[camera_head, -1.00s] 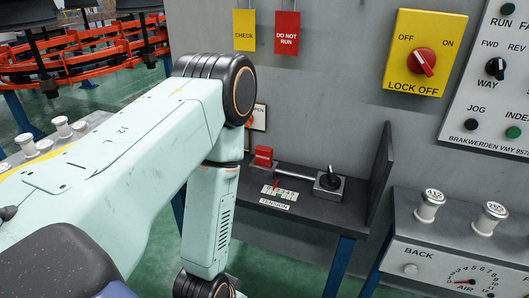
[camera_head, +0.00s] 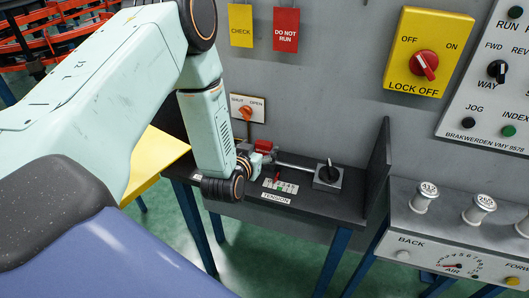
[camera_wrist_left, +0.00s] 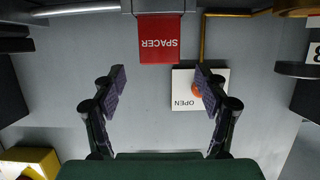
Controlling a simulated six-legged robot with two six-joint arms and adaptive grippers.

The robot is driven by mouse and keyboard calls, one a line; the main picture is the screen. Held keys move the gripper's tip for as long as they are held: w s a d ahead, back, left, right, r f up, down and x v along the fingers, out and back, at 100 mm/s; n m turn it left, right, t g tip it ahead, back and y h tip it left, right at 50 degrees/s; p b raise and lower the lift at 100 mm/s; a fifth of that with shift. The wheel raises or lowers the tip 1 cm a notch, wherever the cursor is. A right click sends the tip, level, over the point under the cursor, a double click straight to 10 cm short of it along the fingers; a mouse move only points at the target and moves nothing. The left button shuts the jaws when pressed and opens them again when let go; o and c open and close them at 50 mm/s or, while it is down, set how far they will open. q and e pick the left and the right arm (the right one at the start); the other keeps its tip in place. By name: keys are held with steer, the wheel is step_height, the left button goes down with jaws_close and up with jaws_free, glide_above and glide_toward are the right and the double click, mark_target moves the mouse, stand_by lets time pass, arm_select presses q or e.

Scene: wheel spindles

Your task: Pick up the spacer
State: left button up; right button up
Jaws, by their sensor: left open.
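In the left wrist view the spacer (camera_wrist_left: 159,42), labelled SPACER, appears upside down at the top, by the end of a metal rod. My right gripper is not in view.
An orange knob (camera_head: 246,113) on a SHUT/OPEN plate is on the wall just above the gripper. A TENSION scale (camera_head: 280,187) lies in front. An upright dark panel (camera_head: 378,165) closes the bench's right end.

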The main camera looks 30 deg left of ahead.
mark_target(264, 146)
arm_select(q)
steer(key=x, duration=0.4)
steer(key=shift+d+f, duration=0.1)
steer(key=shift+f, duration=0.2)
steer(key=shift+w+d+f, duration=0.1)
steer(key=shift+w, duration=0.3)
steer(key=shift+w+f, duration=0.1)
steer(key=shift+w, duration=0.1)
steer(key=shift+a, duration=0.25)
steer(key=shift+s+a, duration=0.15)
steer(key=shift+a, duration=0.05)
steer(key=shift+c, duration=0.3)
steer(key=shift+d, duration=0.3)
steer(key=c, duration=0.4)
steer(key=shift+a, duration=0.25)
steer(key=c, duration=0.6)
steer(key=shift+d, duration=0.2)
steer(key=shift+c, duration=1.2)
